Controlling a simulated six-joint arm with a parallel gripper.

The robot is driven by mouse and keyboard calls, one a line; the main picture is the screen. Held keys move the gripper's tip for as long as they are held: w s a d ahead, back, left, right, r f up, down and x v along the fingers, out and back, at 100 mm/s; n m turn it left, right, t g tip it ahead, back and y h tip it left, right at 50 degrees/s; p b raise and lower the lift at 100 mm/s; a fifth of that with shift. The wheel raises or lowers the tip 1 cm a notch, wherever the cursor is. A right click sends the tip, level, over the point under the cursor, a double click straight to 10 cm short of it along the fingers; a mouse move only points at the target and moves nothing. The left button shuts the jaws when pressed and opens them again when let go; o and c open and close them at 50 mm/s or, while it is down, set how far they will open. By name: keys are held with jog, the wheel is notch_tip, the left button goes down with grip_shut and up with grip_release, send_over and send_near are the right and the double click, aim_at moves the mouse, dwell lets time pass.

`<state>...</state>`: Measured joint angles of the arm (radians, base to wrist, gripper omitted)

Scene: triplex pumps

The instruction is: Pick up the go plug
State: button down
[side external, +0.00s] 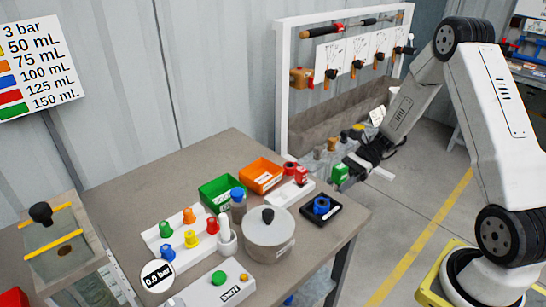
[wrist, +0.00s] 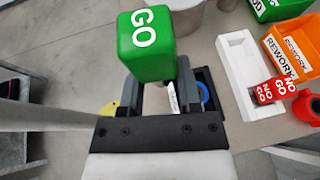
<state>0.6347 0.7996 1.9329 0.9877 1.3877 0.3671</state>
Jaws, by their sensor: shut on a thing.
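The go plug (wrist: 145,62) is a green block with white GO lettering. It fills the upper middle of the wrist view, between the fingers of my gripper (wrist: 160,95). In the side external view the green plug (side external: 340,174) is at the end of my gripper (side external: 351,171), held in the air past the table's right edge. The gripper is shut on the plug. The plug's lower part is hidden by the fingers in the wrist view.
A white tray (wrist: 238,85) holds the red no-go plug (wrist: 270,92), beside the orange rework bin (side external: 261,176) and green bin (side external: 221,192). A silver pot (side external: 269,236), a black holder with a blue ring (side external: 321,209) and a rack of coloured plugs (side external: 165,252) stand on the table.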

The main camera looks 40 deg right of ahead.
jog(key=s+a+r, duration=0.1)
jog(key=s+r, duration=0.4)
jog(key=s, duration=0.4)
jog(key=shift+s+a, duration=0.35)
jog(key=shift+a, duration=0.05)
jog(key=shift+w, duration=0.1)
jog(key=w+a+m+t+h, duration=0.3)
jog(key=w+m+t, duration=0.1)
jog(key=w, duration=0.4)
jog(key=w+a+m+t+h, duration=0.3)
jog(key=w+m+t+h, duration=0.1)
jog(key=w, duration=0.5)
jog(key=shift+a+f+m+t, duration=0.2)
jog(key=shift+m+t, duration=0.6)
jog(key=shift+m, duration=0.4)
jog(key=shift+w, duration=0.1)
jog(key=shift+r, duration=0.15)
notch_tip(320, 180, up, 10)
jog(key=w+m+t+h, duration=0.1)
jog(key=w+m+h, duration=0.1)
